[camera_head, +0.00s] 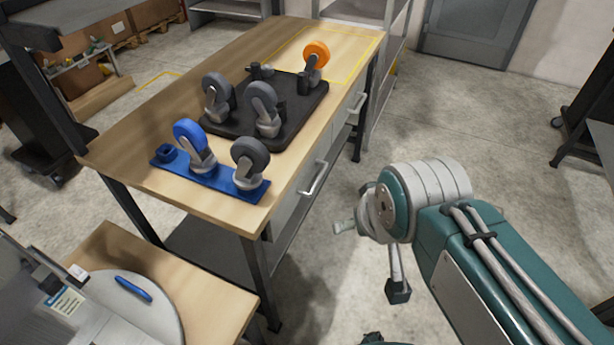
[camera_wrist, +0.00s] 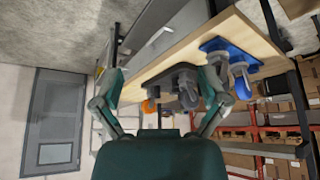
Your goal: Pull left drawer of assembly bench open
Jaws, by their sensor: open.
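The assembly bench (camera_head: 190,85) has a wooden top and two grey drawers on its right side. The left drawer (camera_head: 290,213) is the nearer one, with a silver bar handle (camera_head: 313,178); its front looks flush with the bench. The right drawer (camera_head: 343,121) is farther back, with a similar handle (camera_head: 356,108). My gripper (camera_head: 368,260) is open and empty, to the right of the left drawer and apart from its handle. In the wrist view, my gripper's two fingers (camera_wrist: 162,80) are spread, with the bench edge and grey drawer fronts beyond them.
On the bench are a blue plate (camera_head: 225,184) with casters, a black plate (camera_head: 290,130) with casters, and an orange wheel (camera_head: 317,53). A smaller table (camera_head: 200,285) with a blue pen (camera_head: 134,288) stands at the near left. The floor (camera_head: 450,110) right of the bench is clear.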

